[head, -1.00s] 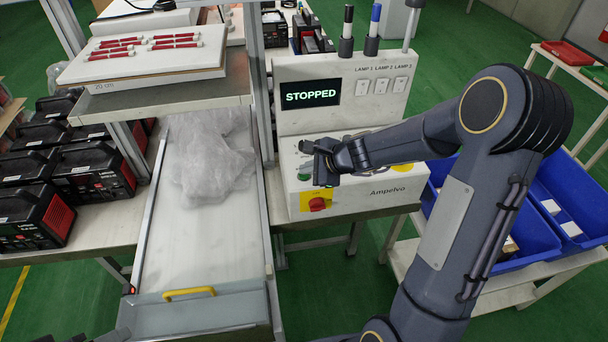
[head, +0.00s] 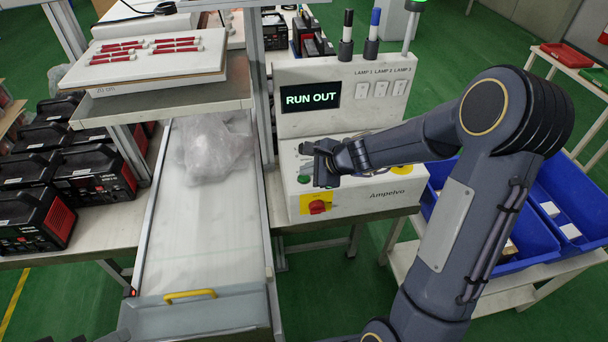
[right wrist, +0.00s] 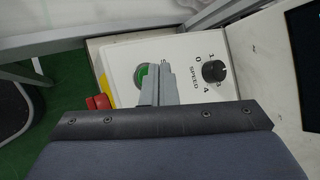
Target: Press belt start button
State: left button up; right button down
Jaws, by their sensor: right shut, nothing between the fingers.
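The control box (head: 370,197) stands right of the belt (head: 205,240). Its green button (head: 304,178) shows beside my right gripper (head: 318,164) in the head view. In the right wrist view the green button (right wrist: 143,74) is partly covered by the tip of my shut right gripper (right wrist: 165,75). I cannot tell whether the fingertips touch it. The display (head: 310,96) reads "RUN OUT". A clear plastic bag (head: 213,148) lies on the belt. My left gripper is not in view.
A red knob (head: 317,207) on a yellow plate sits on the box front, near my gripper. A speed dial (right wrist: 214,71) is right of the button in the wrist view. Black machines (head: 92,175) stand left. Blue bins (head: 565,205) stand right.

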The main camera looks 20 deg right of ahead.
aim_at(308, 179)
jog(key=shift+r, duration=0.3)
notch_tip(308, 179, up, 5)
jog(key=p, duration=0.4)
jog(key=shift+p, duration=0.35)
jog(key=shift+f, duration=0.1)
dwell(0.3)
